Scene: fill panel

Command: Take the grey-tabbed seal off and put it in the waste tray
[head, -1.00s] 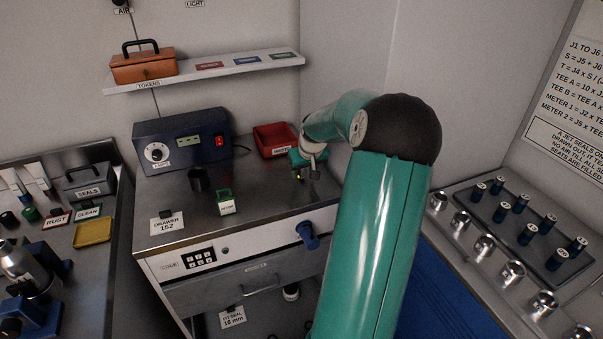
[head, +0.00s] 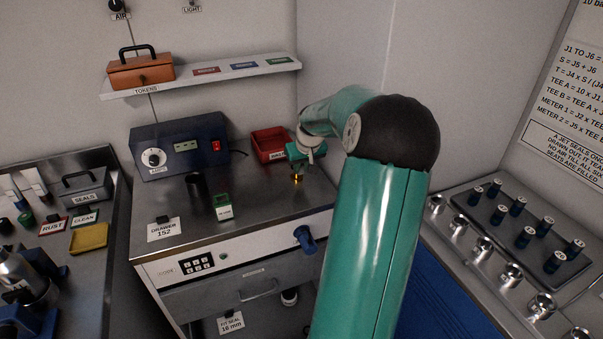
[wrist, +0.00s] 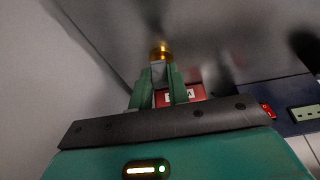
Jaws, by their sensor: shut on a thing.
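My gripper (head: 299,168) is low over the back right of the steel bench, beside the waste tray. In the wrist view its green fingers (wrist: 159,86) are shut on the grey tab of the seal (wrist: 158,72). A gold, ring-like part (wrist: 160,52) shows just beyond the tab, in line with it. It also shows as a small gold spot (head: 297,179) under the fingers in the head view. I cannot tell whether this part touches the bench. The red waste tray (head: 268,146) stands just left of the gripper, its label partly hidden by it.
A blue meter box (head: 180,146) stands left of the waste tray. A dark cup (head: 196,184) and a green-topped labelled block (head: 223,206) stand on the bench (head: 255,215). A shelf (head: 205,78) hangs above. A blue handle (head: 304,237) is at the bench's front right.

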